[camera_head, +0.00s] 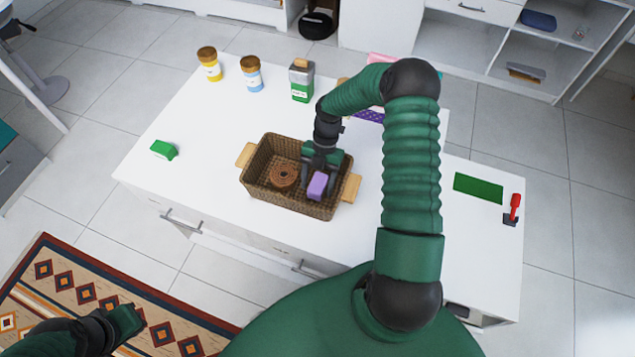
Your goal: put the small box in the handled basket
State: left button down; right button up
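The handled basket (256,183) is brown wicker with a light wooden handle at each end and stands on the white counter. A small purple box (317,187) is inside its right part, tilted. My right gripper (319,181) reaches down into the basket, with one finger close along each side of the purple box; it looks shut on it. Whether the box touches the basket floor is hidden. My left gripper (128,320) is at the bottom left, over the rug and away from the counter; its fingers do not show clearly.
A round brown coil (284,175) lies in the basket's left part. A small green block (163,150) lies to the left. Two jars (209,66) (251,75) and a green-and-grey canister (301,82) stand at the back. A green mat (478,188) and a red-handled item (514,208) are right.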

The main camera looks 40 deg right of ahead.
jog(key=v, duration=1.1)
jog(key=s+a+r+m+t+h, duration=0.2)
jog(key=s+a+m, duration=0.2)
jog(key=a+m, duration=0.5)
jog(key=s+a+r+m+t+h, duration=0.1)
jog(key=s+a+m, duration=0.4)
jog(key=a+m, duration=0.5)
notch_tip(320, 180, up, 2)
jog(key=m+t, duration=0.1)
jog(key=m, duration=0.3)
jog(key=shift+r+t+h, duration=0.2)
jog(key=shift+t+h, duration=0.1)
jog(key=shift+h, duration=0.1)
